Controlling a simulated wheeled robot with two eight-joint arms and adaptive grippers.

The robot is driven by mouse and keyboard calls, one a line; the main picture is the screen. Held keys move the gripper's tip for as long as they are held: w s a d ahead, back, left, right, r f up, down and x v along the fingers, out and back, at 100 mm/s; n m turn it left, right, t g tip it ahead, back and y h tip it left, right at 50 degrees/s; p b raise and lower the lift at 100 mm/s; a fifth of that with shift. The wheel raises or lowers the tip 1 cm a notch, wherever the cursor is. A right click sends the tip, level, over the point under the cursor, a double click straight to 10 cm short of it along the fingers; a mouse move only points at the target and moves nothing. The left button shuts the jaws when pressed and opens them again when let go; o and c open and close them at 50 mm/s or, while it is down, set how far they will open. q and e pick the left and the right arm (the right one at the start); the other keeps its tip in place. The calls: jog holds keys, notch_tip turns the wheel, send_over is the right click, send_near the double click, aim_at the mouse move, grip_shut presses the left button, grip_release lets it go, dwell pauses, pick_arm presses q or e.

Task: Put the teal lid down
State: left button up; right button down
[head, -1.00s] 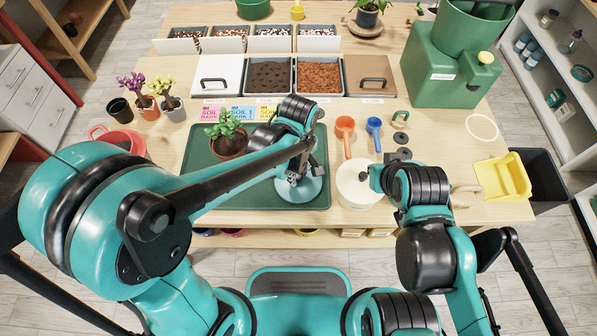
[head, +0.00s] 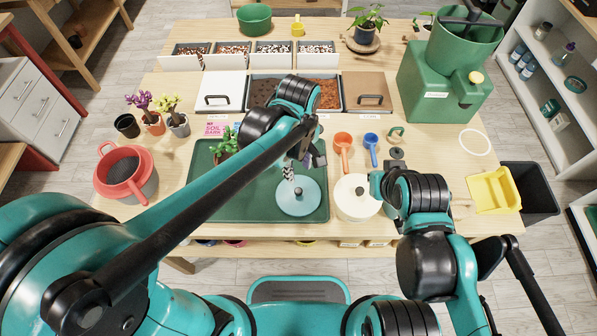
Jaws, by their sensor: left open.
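The teal lid (head: 298,197) lies flat on the front right part of the green tray (head: 250,207), its knob up. My left gripper (head: 305,160) is open and empty, above and behind the lid, apart from it.
A potted plant (head: 224,143) on the tray is partly behind my left arm. An orange scoop (head: 343,143) and a blue scoop (head: 371,141) lie behind the cream pot. A red-rimmed pot (head: 143,176) stands left, a yellow dustpan (head: 490,190) right.

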pick_arm(q)
jog(key=s+a+r+m+t, duration=0.2)
jog(key=a+m+t, duration=0.1)
jog(key=a, duration=0.6)
jog(key=s+a+r+m+t, duration=0.2)
jog(key=s+a+m+t, duration=0.1)
jog(key=a+m, duration=0.3)
jog(key=a+t, duration=0.1)
jog(key=a, duration=0.1)
jog(key=shift+a+r, duration=0.25)
jog(key=shift+a, duration=0.15)
jog(key=shift+s, duration=0.1)
dwell(0.5)
